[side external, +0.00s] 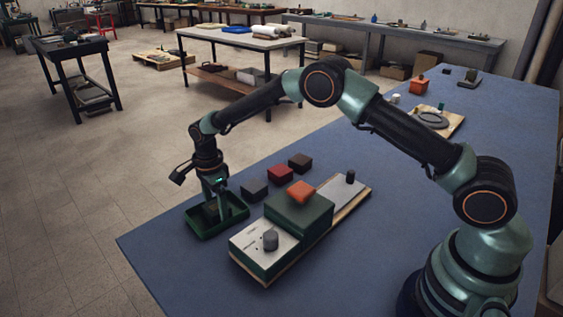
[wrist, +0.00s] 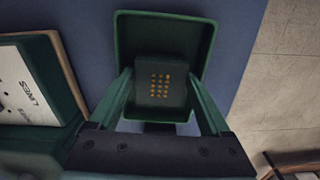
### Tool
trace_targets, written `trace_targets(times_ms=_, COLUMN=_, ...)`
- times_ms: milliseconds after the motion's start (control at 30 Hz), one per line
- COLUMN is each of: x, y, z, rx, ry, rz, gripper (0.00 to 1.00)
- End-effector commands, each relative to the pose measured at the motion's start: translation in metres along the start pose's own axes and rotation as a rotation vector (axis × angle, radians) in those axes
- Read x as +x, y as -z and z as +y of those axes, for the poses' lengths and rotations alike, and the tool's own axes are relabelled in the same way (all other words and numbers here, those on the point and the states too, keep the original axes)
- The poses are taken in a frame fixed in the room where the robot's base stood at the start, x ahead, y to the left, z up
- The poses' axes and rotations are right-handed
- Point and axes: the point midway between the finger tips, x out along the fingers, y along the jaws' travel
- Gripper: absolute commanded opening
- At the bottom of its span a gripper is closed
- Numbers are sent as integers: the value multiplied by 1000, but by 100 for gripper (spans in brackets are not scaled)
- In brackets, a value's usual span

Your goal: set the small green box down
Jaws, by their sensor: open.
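The small green box (wrist: 160,91), dark green with rows of gold dots on top, is inside the green tray (wrist: 125,40) in the wrist view. It appears to rest on the tray floor, towards the near wall. My gripper (wrist: 159,76) is open, with one finger on each side of the box and little room between. In the side external view my gripper (side external: 215,196) points down into the tray (side external: 236,218) at the left of the blue table. There the box is mostly hidden by the fingers and tray wall.
Right of the tray stands a green-and-white device (side external: 250,248) with a grey knob and an orange block (side external: 301,191) on its raised part. The table's left edge is close.

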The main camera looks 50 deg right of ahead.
Motion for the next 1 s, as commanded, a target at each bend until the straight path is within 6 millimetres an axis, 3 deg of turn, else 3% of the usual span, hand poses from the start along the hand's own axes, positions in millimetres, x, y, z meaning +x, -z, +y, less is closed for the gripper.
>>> trace_targets(times_ms=167, x=-17, y=0, z=-1, rx=0, ry=4, rz=-1, gripper=81)
trace_targets(times_ms=600, x=-101, y=0, z=-1, rx=0, ry=3, rz=-1, gripper=81)
trace_targets(times_ms=867, x=-125, y=1, z=0, rx=-11, ry=4, rz=-1, gripper=81)
trace_targets(times_ms=1000, x=-149, y=12, z=6, rx=-101, ry=35, rz=-9, gripper=81)
